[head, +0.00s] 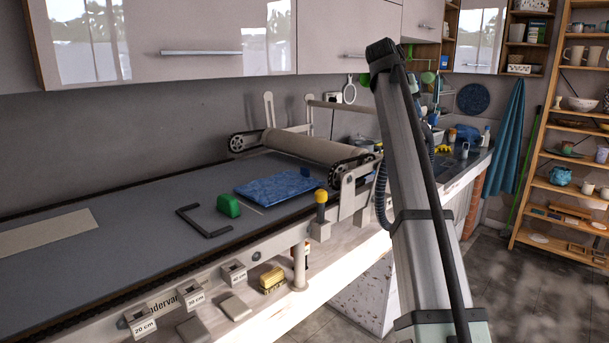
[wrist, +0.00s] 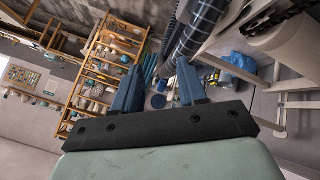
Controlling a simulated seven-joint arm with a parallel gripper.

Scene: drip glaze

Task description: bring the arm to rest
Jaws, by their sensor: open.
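My gripper (wrist: 158,90) shows in the wrist view with its two blue fingers apart and nothing between them. It points out over the room, with shelves and the roller bench beyond it. In the head view my arm rises at the right of the bench, and the gripper itself cannot be made out there. A blue slab (head: 279,184) lies flat on the grey bench top (head: 130,196) in front of the roller (head: 318,147). A green block (head: 229,205) stands to its left, beside a black angle bracket (head: 196,222).
Wall cupboards (head: 165,40) hang above the bench. A yellow-topped post (head: 321,196) stands at its front edge. Labelled blocks (head: 190,292) and a yellow sponge-like block (head: 271,279) sit on the front ledge. A wooden shelf (head: 570,150) with pottery stands at right. Open floor lies before it.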

